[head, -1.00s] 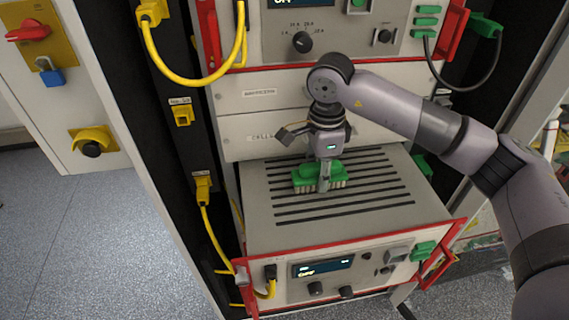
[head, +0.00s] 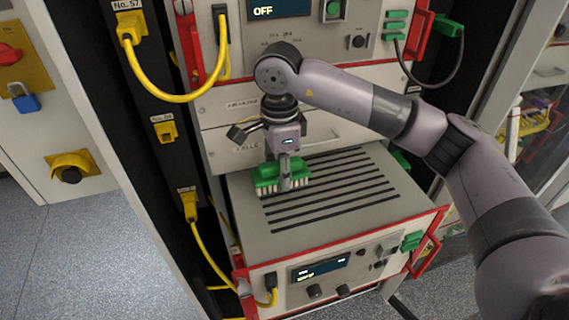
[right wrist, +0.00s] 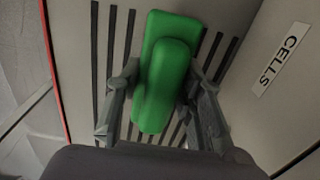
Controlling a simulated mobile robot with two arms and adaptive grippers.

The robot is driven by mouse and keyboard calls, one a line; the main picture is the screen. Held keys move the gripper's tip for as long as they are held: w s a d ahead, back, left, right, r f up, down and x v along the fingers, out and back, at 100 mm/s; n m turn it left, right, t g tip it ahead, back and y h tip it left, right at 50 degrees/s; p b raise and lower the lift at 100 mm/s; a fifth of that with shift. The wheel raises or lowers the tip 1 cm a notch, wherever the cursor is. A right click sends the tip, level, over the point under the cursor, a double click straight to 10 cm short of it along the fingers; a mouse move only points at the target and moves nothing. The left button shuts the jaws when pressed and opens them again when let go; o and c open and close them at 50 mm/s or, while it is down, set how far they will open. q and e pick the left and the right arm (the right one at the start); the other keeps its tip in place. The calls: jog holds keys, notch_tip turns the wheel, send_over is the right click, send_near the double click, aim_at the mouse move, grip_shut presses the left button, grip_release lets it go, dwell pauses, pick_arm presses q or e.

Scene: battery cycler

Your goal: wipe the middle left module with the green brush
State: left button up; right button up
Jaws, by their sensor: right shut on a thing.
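The green brush (head: 267,178) with pale bristles is held upright in my right gripper (head: 284,180), bristles down. The gripper is shut on its green handle. The brush is at the rear left part of the slotted grey top of the pulled-out module (head: 335,232), over the left ends of the slots. The bristles appear to touch the top, though contact is hard to judge. In the right wrist view, the green brush (right wrist: 166,75) sits between the two fingers above the dark slots. My left gripper is not in view.
An upper module (head: 300,32) with an "OFF" display stands above. Yellow cables (head: 160,92) hang at the left, near a dark rack post. The panel marked "CELLS" (right wrist: 281,60) is close behind the brush. The front and right of the slotted top are clear.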

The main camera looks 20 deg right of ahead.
jog(key=shift+d+r, duration=0.15)
jog(key=shift+r, duration=0.45)
jog(key=shift+r+p, duration=0.55)
jog(key=shift+r, duration=0.25)
jog(key=shift+r+p, duration=0.4)
jog(key=shift+r, duration=0.55)
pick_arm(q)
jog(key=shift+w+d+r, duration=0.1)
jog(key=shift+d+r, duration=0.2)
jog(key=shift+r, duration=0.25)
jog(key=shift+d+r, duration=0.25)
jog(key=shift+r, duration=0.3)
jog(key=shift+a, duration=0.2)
pick_arm(e)
jog(key=shift+f, duration=0.1)
